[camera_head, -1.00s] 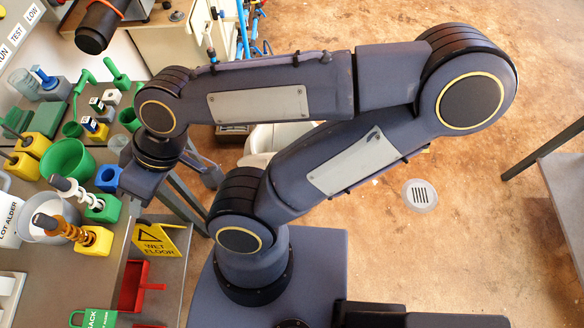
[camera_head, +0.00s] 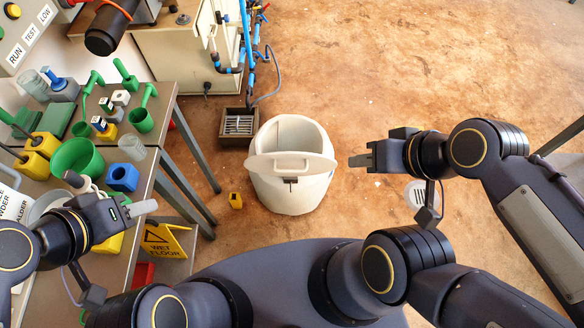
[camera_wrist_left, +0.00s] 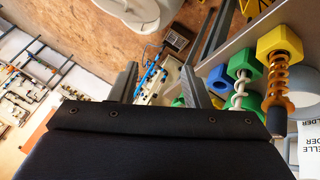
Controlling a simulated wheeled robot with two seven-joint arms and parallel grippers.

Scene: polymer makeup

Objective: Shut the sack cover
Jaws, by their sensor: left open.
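A white bin (camera_head: 291,190) stands on the floor at the centre of the head view. Its pale lid (camera_head: 262,164), with a handle, is tilted up at the bin's near side, and the opening shows behind it. In the left wrist view part of the bin (camera_wrist_left: 143,14) shows at the top edge. My left gripper (camera_head: 140,208) is open and empty by the bench edge, left of the bin and apart from it; both jaws (camera_wrist_left: 160,88) show in the wrist view. My right gripper (camera_head: 358,160) is right of the bin, pointing at it without touching; its jaws are seen edge-on.
The bench (camera_head: 160,100) on the left holds green cups, yellow blocks and a blue block (camera_head: 122,178). A yellow wet floor sign (camera_head: 165,241) is below my left gripper. A small yellow object (camera_head: 236,201) and a floor grate (camera_head: 238,125) lie near the bin.

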